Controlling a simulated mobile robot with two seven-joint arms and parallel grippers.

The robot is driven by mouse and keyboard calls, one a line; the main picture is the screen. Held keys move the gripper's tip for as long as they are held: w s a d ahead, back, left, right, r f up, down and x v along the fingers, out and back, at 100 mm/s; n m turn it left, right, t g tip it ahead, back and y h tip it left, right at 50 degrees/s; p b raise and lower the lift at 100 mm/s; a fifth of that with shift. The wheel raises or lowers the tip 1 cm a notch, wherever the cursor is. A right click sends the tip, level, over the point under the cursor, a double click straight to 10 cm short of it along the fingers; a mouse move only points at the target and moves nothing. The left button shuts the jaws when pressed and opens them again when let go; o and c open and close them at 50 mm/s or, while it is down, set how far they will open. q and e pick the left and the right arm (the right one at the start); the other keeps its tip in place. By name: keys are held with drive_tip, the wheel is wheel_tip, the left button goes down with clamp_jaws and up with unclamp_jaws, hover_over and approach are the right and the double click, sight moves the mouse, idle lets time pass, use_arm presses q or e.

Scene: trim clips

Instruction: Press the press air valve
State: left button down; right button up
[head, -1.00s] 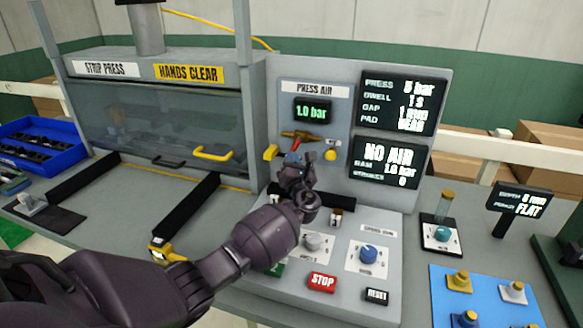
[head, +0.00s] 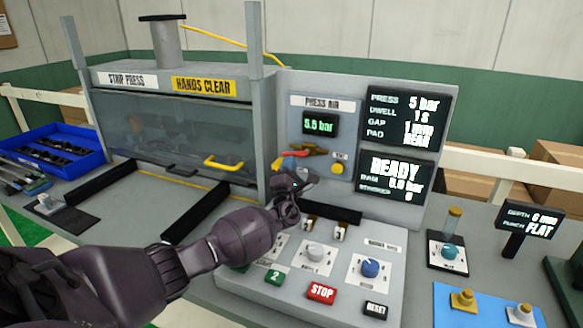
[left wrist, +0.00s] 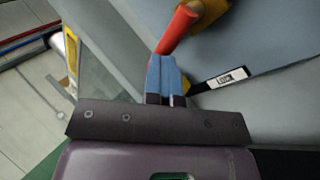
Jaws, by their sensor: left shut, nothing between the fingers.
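The press air valve has a red handle (head: 296,154) on a brass body (head: 316,151), on the panel under the PRESS AIR label (head: 320,102). The small gauge (head: 319,124) reads 5.5 bar. My left gripper (head: 304,174) is shut and empty, just below the valve. In the left wrist view the blue fingertips (left wrist: 166,62) are at the lower end of the red handle (left wrist: 176,30); I cannot tell whether they touch. Part of the brass body (left wrist: 212,10) shows at the top. My right gripper is out of view.
The status screen (head: 395,178) reads READY. Below are dials, a red STOP button (head: 321,292) and a RESET button (head: 376,309). The strip press with its yellow handle (head: 223,163) is to the left. A blue bin (head: 50,150) stands far left.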

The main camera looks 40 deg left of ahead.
use_arm(q)
drive_tip(key=s+d+p, duration=0.5)
drive_tip(key=s+d, duration=0.1)
drive_tip(key=s, duration=0.5)
drive_tip(key=shift+s+d+f, duration=0.15)
drive_tip(key=shift+d+f, duration=0.15)
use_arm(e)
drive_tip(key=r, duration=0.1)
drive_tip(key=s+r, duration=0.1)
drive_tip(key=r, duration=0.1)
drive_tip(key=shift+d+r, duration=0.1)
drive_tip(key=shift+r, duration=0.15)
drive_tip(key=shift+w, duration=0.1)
